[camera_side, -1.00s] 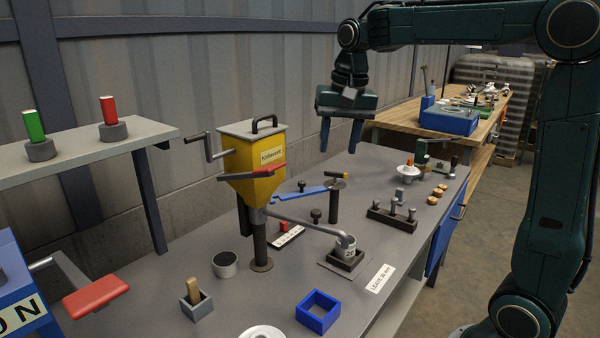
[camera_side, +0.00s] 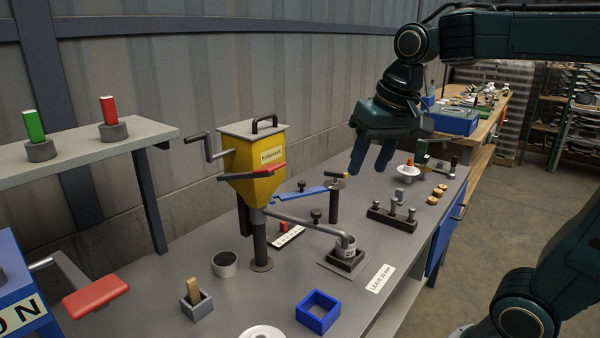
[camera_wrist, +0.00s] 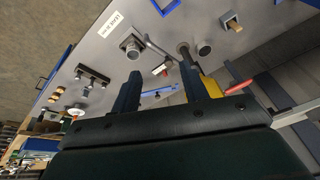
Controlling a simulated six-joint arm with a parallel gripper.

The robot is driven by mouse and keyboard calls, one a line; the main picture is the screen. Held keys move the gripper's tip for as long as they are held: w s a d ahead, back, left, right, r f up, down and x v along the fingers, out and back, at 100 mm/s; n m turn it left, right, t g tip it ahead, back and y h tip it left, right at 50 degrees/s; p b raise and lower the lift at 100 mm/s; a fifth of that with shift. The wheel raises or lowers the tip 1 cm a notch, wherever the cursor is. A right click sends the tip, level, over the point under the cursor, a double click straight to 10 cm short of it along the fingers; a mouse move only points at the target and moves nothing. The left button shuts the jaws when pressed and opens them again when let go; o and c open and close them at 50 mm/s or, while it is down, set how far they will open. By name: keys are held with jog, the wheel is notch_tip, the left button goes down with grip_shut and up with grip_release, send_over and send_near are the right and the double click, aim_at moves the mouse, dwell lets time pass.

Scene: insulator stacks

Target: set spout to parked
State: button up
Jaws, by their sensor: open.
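The spout (camera_side: 308,227) is a grey pipe running from the post under the yellow hopper (camera_side: 256,165) to the right. Its outlet end is over a small grey cup (camera_side: 345,246) seated in a dark square holder (camera_side: 342,262). In the wrist view the spout (camera_wrist: 158,48) shows beyond my fingers. My gripper (camera_side: 371,172) is open and empty, above the back right of the bench, apart from the spout. In the wrist view my gripper's fingers (camera_wrist: 162,88) stand apart with nothing between them.
A dark peg block (camera_side: 393,218) is to the right. A blue square frame (camera_side: 317,311) and a grey round cup (camera_side: 225,264) are in front. A label (camera_side: 381,278) lies near the front edge.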

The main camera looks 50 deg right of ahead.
jog(key=s+a+f+n+t, duration=0.2)
jog(key=s+f+n, duration=0.3)
jog(key=s, duration=0.6)
jog(key=shift+a+f, duration=0.45)
jog(key=shift+a, duration=0.25)
jog(key=shift+w+r, duration=0.15)
jog(key=shift+w, duration=0.1)
jog(key=c, duration=0.9)
jog(key=shift+w+a+r+y, duration=0.1)
jog(key=shift+w+r+y, duration=0.05)
jog(key=shift+w+y, duration=0.15)
grip_shut()
jog(key=w+d+r+n+g+y, duration=0.1)
jog(key=w+d+r+y, duration=0.1)
jog(key=w, duration=0.6)
jog(key=w+d+r+n+g+y, duration=0.1)
jog(key=w+d, duration=0.2)
jog(key=w, duration=0.5)
jog(key=w+d+f+y, duration=0.1)
jog(key=w+d+f, duration=0.1)
jog(key=d, duration=0.5)
jog(key=w+d+f+n+y, duration=0.1)
jog(key=w+d+f+y, duration=0.1)
jog(key=d, duration=0.6)
notch_tip(320, 180, down, 2)
jog(key=shift+w+d+f, duration=0.1)
jog(key=shift+w+d, duration=0.2)
jog(key=shift+w, duration=0.35)
